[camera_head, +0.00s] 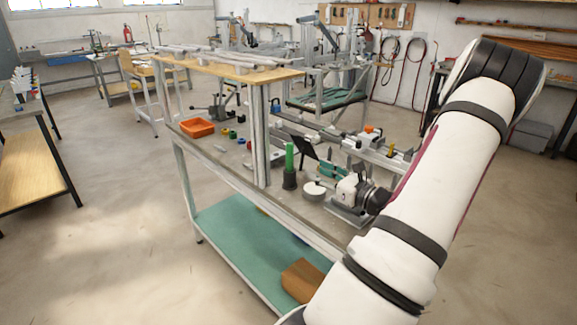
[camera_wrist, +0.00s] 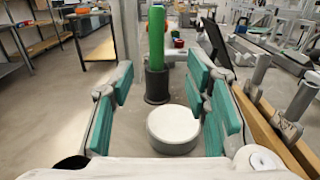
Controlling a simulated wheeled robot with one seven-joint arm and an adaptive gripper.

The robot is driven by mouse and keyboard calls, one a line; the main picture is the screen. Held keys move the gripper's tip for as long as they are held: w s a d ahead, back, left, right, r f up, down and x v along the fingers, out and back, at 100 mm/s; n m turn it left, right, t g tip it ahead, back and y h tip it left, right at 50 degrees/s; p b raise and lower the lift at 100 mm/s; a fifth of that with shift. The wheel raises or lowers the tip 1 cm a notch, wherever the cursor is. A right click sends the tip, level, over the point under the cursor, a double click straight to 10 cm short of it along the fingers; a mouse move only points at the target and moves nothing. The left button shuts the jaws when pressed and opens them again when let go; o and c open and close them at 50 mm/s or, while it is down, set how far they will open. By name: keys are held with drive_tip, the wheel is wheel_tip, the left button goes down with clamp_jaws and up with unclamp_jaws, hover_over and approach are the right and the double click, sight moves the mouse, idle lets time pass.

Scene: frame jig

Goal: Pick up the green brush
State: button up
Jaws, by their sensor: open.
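The green brush (camera_head: 289,158) stands upright on the bench, its green upper part above a dark round base. It also shows in the wrist view (camera_wrist: 156,38), straight ahead at top centre, with the dark base below it. I cannot tell whether that base is a holder or part of the brush. My gripper (camera_wrist: 160,78) is open and empty, with teal pads to the left and right of the line to the brush. In the head view my gripper (camera_head: 328,170) is right of the brush, apart from it.
A white round disc (camera_wrist: 174,129) lies on the bench between my jaws, nearer than the brush; a dark tilted panel (camera_head: 305,146) stands close by. An orange bin (camera_head: 197,127) and small coloured parts lie further left.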

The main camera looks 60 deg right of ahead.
sight(290, 157)
drive_tip(key=shift+a+r+x, duration=0.1)
drive_tip(key=shift+a+x, duration=0.05)
drive_tip(key=shift+x, duration=2.85)
drive_tip(key=shift+a+r+x, duration=0.1)
drive_tip(key=shift+x, duration=2.9)
drive_tip(key=shift+w, duration=0.1)
clamp_jaws()
